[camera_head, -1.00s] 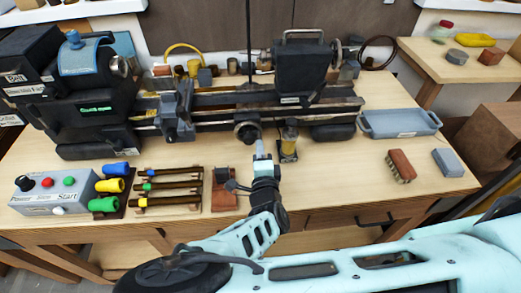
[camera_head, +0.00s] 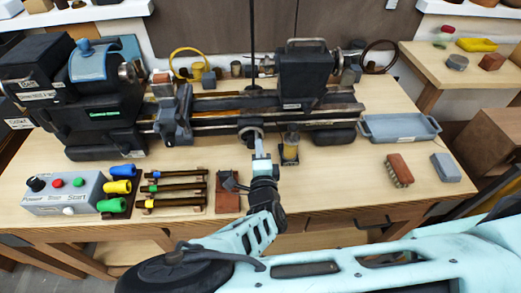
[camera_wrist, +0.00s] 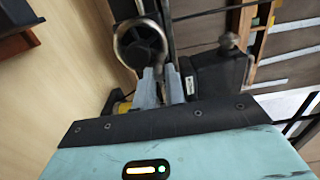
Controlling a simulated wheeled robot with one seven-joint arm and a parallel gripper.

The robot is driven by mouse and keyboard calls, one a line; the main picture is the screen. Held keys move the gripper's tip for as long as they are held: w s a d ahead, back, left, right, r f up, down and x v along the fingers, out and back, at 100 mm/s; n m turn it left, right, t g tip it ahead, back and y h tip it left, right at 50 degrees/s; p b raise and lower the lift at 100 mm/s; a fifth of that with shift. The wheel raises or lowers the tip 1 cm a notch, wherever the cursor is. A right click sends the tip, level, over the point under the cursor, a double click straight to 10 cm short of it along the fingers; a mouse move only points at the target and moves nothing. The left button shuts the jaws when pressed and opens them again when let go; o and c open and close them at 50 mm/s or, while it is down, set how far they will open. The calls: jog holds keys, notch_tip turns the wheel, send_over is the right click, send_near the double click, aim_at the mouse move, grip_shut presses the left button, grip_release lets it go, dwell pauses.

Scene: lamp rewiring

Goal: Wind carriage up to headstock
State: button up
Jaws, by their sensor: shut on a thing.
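The lathe's headstock (camera_head: 105,95) is the large dark block with a blue top at the left. A blue-grey carriage block (camera_head: 177,118) sits on the bed rails just right of it, with a small gap between. A round handwheel (camera_head: 250,134) faces the front of the bed, and its metal rim (camera_wrist: 126,48) is close in the wrist view. My gripper (camera_head: 261,160) is at the wheel's lower side. In the wrist view its two grey fingers (camera_wrist: 161,82) are closed at the rim. The exact grip is partly hidden by the fingers.
A dark tailstock-like block (camera_head: 305,78) stands on the bed at right. An oil bottle (camera_head: 290,150) is close right of my gripper. A control box (camera_head: 65,192), coloured-handled tools (camera_head: 175,188) and a reddish block (camera_head: 227,192) lie in front. A brush (camera_head: 399,170) and tray (camera_head: 400,128) are right.

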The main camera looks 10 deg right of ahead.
jog(key=shift+w+a+r, duration=0.2)
jog(key=shift+a+r, duration=0.05)
jog(key=shift+r, duration=0.3)
jog(key=shift+o, duration=0.6)
jog(key=shift+w+a+r, duration=0.1)
jog(key=shift+a, duration=0.8)
jog(key=shift+a+f+b, duration=0.25)
jog(key=shift+a, duration=0.3)
jog(key=shift+a+f+b, duration=0.2)
jog(key=shift+a+b, duration=0.05)
jog(key=shift+a, duration=0.25)
jog(key=shift+c, duration=0.6)
jog(key=shift+d+f, duration=0.1)
jog(key=shift+f, duration=0.05)
jog(key=shift+s+d+f, duration=0.1)
jog(key=shift+s+f, duration=0.15)
jog(key=shift+f, duration=0.1)
